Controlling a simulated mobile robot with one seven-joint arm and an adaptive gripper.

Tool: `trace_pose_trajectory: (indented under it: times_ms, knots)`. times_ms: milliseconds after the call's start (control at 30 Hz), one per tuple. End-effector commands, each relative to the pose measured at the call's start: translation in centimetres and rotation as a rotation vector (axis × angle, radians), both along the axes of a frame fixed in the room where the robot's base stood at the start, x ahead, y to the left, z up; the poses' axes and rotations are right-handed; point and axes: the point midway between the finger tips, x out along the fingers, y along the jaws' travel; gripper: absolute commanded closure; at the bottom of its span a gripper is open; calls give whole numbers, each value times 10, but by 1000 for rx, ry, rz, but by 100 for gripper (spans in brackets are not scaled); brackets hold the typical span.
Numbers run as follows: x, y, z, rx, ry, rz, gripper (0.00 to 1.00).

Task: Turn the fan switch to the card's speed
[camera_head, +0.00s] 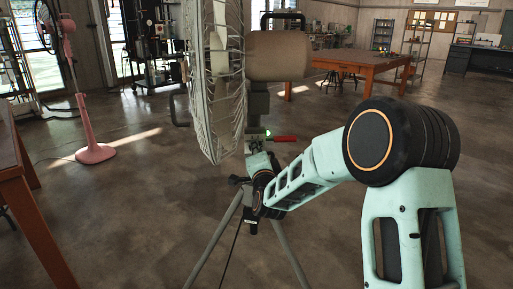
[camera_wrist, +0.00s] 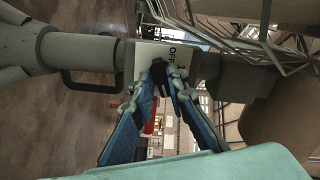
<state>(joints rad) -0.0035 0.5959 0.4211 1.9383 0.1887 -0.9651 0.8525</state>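The fan (camera_head: 222,80) stands on a tripod in the head view, its wire cage seen edge-on. Below its motor is a small switch box (camera_head: 258,147) with a green light. In the wrist view a pale plate (camera_wrist: 148,50) bears the letters "OFF", and a dark knob (camera_wrist: 160,74) lies at my fingertips. My gripper (camera_wrist: 163,82) has its two blue-padded fingers converging on either side of the knob; whether they press on it is unclear. In the head view my gripper (camera_head: 258,165) is just below the switch box. I cannot make out a card with a speed.
A red handle-like piece (camera_head: 285,138) sticks out right of the switch box. The tripod legs (camera_head: 213,240) spread below my gripper. A pink pedestal fan (camera_head: 95,152) and a wooden table (camera_head: 12,165) stand left. Another wooden table (camera_head: 362,64) is behind; open floor lies between.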

Motion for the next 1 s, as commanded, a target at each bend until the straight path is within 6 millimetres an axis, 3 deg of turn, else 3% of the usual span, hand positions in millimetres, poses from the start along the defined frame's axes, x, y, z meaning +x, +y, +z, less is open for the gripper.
trace_pose_trajectory:
  times_ms: [33, 133, 467, 1000]
  knots:
    - [5, -10, 8, 4, -15, -20, 81]
    - [4, -8, 7, 2, -12, -15, 70]
    - [-2, -3, 3, -2, -5, -5, 70]
    - [-62, -15, 2, -4, -3, -2, 70]
